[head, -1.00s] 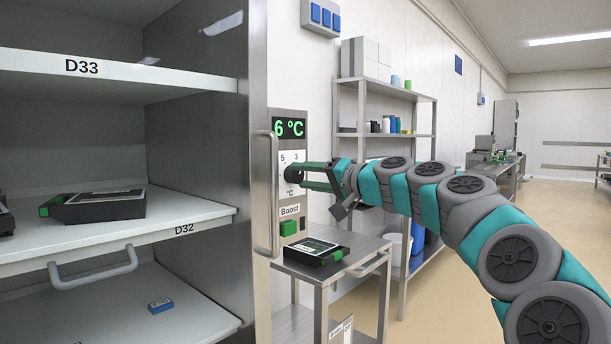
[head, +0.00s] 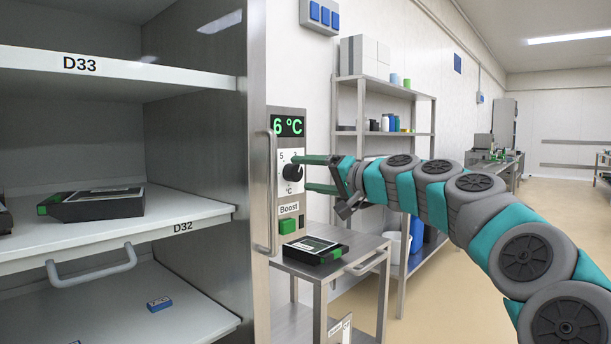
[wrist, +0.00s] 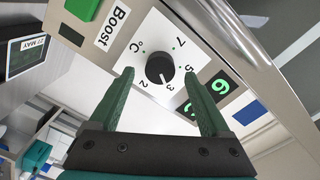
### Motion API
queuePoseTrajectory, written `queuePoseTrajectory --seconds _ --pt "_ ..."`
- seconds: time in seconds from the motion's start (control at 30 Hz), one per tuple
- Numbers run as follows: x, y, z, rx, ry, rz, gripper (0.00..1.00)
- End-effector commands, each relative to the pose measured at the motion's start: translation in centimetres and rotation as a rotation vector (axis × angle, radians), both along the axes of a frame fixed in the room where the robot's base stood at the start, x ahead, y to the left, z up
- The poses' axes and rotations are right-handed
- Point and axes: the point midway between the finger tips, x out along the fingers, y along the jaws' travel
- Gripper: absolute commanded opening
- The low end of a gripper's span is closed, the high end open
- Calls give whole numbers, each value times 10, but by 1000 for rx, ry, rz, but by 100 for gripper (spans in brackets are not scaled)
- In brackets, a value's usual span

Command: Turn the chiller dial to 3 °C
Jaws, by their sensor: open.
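The chiller dial (head: 292,172) is a round black knob on a pale panel with printed numbers. In the wrist view the dial (wrist: 160,66) shows 2, 3, 5 and 7 around it, and its white mark appears to point toward the 3. The green display above it (head: 288,126) reads 6 °C. My gripper (head: 305,173) is open and empty just in front of the dial. In the wrist view its green fingers stand on either side of the knob, apart from it.
A green button (head: 288,226) labelled Boost sits below the dial. A steel cart (head: 357,250) carrying a black-and-green device (head: 316,250) stands below. A shelf rack (head: 398,135) stands behind my arm.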

Motion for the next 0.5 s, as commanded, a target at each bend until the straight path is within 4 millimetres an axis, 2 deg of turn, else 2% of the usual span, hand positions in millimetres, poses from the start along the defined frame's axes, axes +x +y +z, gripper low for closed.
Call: queuePoseTrajectory --seconds 0.33,0.5 --pt "-33 -43 2 2 -3 -2 81" --pt "-41 -52 1 -1 -1 0 81"
